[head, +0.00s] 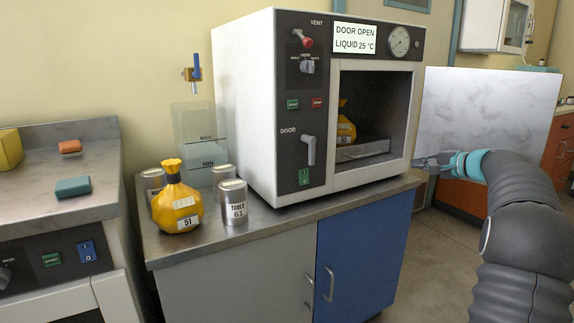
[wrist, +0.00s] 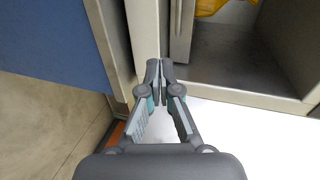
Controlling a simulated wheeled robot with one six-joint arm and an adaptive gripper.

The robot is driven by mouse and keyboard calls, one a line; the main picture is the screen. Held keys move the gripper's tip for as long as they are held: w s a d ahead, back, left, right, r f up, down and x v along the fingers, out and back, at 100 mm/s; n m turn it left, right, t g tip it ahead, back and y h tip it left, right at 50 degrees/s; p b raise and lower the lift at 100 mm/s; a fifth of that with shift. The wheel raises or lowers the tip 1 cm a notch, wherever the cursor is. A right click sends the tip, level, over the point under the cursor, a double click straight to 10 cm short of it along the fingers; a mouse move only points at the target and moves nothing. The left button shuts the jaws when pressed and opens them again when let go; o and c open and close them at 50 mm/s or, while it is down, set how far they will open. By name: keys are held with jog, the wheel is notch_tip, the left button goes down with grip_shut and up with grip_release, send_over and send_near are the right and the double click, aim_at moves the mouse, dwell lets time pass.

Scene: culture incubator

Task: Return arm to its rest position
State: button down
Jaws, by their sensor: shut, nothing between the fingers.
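My gripper (wrist: 161,65) is shut and empty in the wrist view, its fingertips close to the front frame of the incubator's opening. In the head view my gripper (head: 420,161) is at the right of the incubator (head: 245,120), in front of its open door (head: 490,110). My arm reaches in from the lower right. The incubator's display reads "DOOR OPEN" and "LIQUID 25 °C". A yellow bag (head: 345,128) sits inside on a tray (head: 362,151); a bit of yellow also shows at the top of the wrist view.
A yellow bag (head: 178,207) marked 51 and metal canisters (head: 233,203) stand on the counter (head: 290,222) left of the incubator. A clear container (head: 200,140) stands behind them. A blue cabinet door (head: 357,245) is below. Open floor (head: 430,255) lies to the right.

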jog(key=s+a+f+g+h, duration=0.1)
jog(key=s+f+g, duration=0.25)
jog(key=f, duration=0.65)
jog(key=s+a+f+n+g+h, duration=0.1)
jog(key=s+a+f+n+g, duration=0.2)
jog(key=s+a, duration=0.5)
jog(key=s+a+n+h, duration=0.1)
jog(key=s+a+n, duration=0.2)
jog(key=s+a, duration=0.4)
jog(key=s+a+n+g+h, duration=0.1)
jog(key=s+a+n, duration=0.2)
jog(key=s+a, duration=0.4)
jog(key=s+a+f+n+h, duration=0.1)
jog(key=s+a+n, duration=0.3)
jog(key=s, duration=1.6)
jog(key=a+h, duration=0.1)
jog(key=a, duration=0.2)
jog(key=shift+s+p, duration=0.3)
jog(key=shift+s, duration=0.1)
jog(key=shift+d, duration=0.1)
